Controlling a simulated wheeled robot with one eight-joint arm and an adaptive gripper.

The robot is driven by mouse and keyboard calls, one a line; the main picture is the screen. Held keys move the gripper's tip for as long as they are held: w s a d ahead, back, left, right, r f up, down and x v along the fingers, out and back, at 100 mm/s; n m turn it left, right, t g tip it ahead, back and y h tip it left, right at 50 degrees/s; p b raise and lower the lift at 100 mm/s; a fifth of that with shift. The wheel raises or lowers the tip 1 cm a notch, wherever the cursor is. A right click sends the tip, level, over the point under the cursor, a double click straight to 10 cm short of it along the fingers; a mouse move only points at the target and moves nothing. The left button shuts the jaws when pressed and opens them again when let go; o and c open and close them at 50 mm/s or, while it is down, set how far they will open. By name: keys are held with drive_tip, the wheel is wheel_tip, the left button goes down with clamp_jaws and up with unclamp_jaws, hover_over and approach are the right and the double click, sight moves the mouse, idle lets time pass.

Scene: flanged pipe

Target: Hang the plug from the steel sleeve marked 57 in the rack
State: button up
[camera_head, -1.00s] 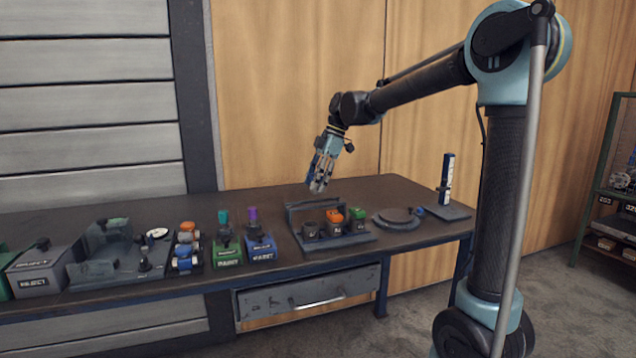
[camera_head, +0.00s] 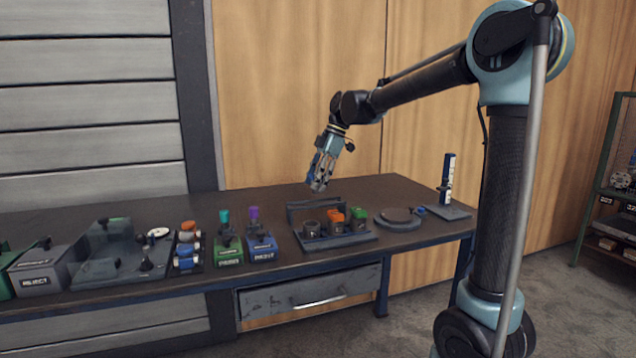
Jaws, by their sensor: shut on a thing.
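My gripper (camera_head: 319,187) points down above the back of a dark tray (camera_head: 340,242) on the bench. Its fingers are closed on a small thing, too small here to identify. The tray holds a row of dark cylindrical sleeves. The left sleeve (camera_head: 311,230) shows an open top with no coloured plug in it. An orange plug (camera_head: 336,217) and a green plug (camera_head: 358,214) show in the middle and at the right of the row. No number 57 is readable on any sleeve.
A round dark plate (camera_head: 398,218) and a blue-and-white post (camera_head: 447,178) stand right of the tray. Green (camera_head: 229,248) and blue (camera_head: 261,246) blocks and a REJECT box (camera_head: 38,274) stand left. A green-framed shelf rack (camera_head: 597,185) with number tags is far right.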

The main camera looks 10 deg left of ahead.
drive_tip(key=shift+f, duration=0.2)
drive_tip(key=shift+f, duration=1)
drive_tip(key=shift+f, duration=0.1)
